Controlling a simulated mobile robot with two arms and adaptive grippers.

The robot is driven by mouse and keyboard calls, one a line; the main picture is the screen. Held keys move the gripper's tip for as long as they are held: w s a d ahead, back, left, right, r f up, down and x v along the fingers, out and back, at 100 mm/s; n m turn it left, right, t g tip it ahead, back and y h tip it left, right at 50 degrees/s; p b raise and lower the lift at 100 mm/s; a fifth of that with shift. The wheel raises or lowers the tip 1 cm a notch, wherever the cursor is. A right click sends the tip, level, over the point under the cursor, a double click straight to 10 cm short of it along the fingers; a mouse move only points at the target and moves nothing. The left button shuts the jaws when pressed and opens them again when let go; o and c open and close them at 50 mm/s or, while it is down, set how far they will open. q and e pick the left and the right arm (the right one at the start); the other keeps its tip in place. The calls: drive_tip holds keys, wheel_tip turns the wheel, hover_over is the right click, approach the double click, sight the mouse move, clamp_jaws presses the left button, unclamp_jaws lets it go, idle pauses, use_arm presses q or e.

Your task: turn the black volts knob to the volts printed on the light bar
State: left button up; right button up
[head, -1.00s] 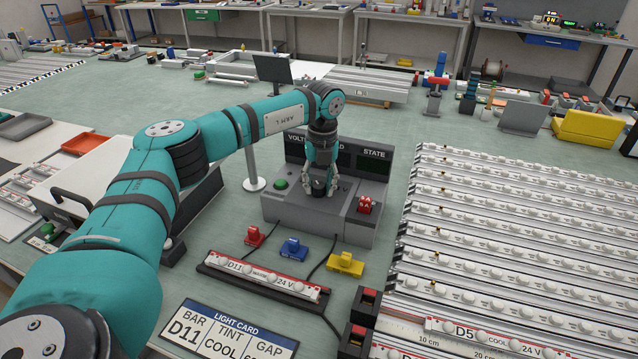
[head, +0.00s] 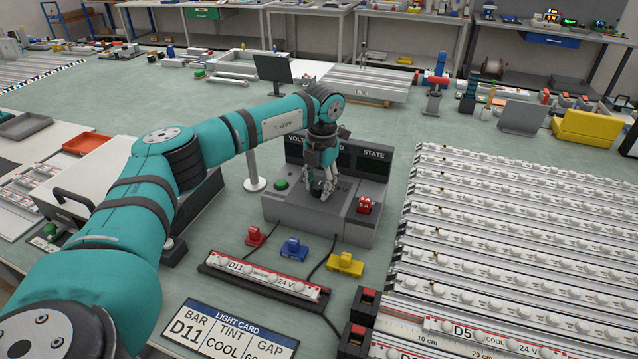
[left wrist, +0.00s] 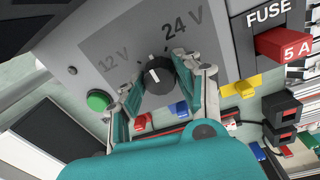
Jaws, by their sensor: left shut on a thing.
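The black volts knob (left wrist: 158,77) is on a grey control box (head: 345,222), between the printed marks 12 V (left wrist: 113,61) and 24 V (left wrist: 183,32). Its white pointer line is short and seems to point upward, between the two marks. My left gripper (left wrist: 157,92) has its fingers on both sides of the knob and is shut on it. In the head view the left gripper (head: 322,187) covers the knob. The light bar (head: 262,277) lies in front of the box and reads D11 and 24 V. My right gripper is not in view.
A green button (head: 281,184) and a red fuse (head: 364,205) flank the knob on the box. Red, blue and yellow clips (head: 345,264) lie before it. A light card (head: 228,330) is in front, and rows of bars (head: 520,230) fill the right.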

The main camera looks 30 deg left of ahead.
sight(320, 187)
use_arm(q)
drive_tip(key=m, duration=0.5)
drive_tip(key=shift+r, duration=0.1)
drive_tip(key=shift+m, duration=1.7)
drive_tip(key=o, duration=1.1)
drive_tip(key=shift+o, duration=0.2)
wheel_tip(320, 187, up, 12)
drive_tip(key=shift+s+d, duration=0.25)
